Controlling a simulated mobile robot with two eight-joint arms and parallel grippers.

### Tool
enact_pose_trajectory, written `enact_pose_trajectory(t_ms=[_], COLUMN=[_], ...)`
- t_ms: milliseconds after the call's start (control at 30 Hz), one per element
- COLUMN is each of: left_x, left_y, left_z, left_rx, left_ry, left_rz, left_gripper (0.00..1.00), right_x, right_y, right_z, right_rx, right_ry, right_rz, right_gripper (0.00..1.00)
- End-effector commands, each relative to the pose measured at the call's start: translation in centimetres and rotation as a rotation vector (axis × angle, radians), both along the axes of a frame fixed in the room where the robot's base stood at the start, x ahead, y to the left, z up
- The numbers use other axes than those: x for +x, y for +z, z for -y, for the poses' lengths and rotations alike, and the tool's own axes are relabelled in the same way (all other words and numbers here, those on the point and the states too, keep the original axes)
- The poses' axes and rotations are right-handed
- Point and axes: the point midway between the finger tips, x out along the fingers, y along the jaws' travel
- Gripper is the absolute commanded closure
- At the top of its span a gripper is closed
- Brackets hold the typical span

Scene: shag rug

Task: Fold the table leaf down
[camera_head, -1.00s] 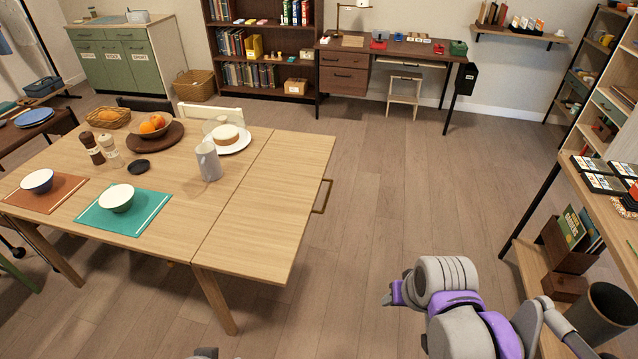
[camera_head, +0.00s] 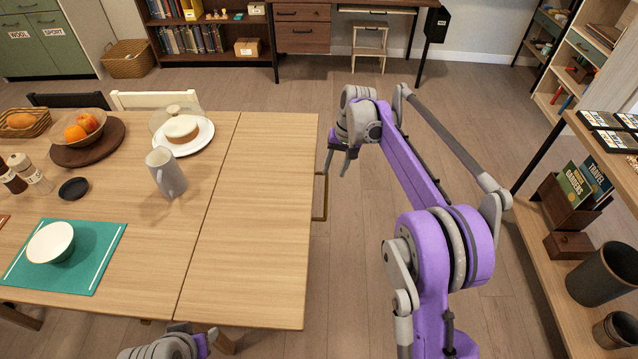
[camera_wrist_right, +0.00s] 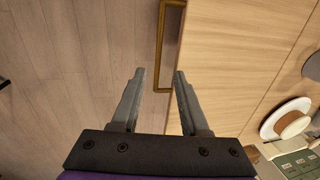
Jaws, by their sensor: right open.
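The table leaf (camera_head: 260,215) is raised level with the wooden table top (camera_head: 199,215), its hinge seam running between them. A brass handle (camera_head: 322,196) sticks out from the leaf's right edge. My right gripper (camera_head: 343,166) is just right of the leaf edge, near the handle's far end. In the right wrist view the open gripper (camera_wrist_right: 157,74) has the handle (camera_wrist_right: 161,86) between and just beyond its fingertips, and the fingers are not closed on it. Part of my left arm shows at the bottom edge of the head view; its gripper's fingers cannot be made out.
A mug (camera_head: 166,172) and a plate with a cake (camera_head: 182,132) stand near the seam on the fixed top. The leaf is bare. A shelf unit (camera_head: 540,262) with books and bins stands at the right. The floor between is clear.

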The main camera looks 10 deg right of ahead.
Motion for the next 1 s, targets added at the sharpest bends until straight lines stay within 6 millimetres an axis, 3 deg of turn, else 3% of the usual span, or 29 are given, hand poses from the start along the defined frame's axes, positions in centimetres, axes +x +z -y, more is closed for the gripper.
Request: enact_pose_trajectory(t_ms=[600,1000], left_x=[-0.1,-0.1], left_y=[-0.8,-0.8], left_z=[0.0,0.0], left_rx=[0.000,0.000], left_ry=[0.000,0.000], left_rz=[-0.002,-0.003], left_gripper=[0.50,0.50], right_x=[0.5,0.5], right_y=[-9.4,-10.4], right_z=[-1.8,-2.0], right_rx=[0.001,0.000], right_ry=[0.001,0.001], right_rz=[0.001,0.001], right_gripper=[0.55,0.55])
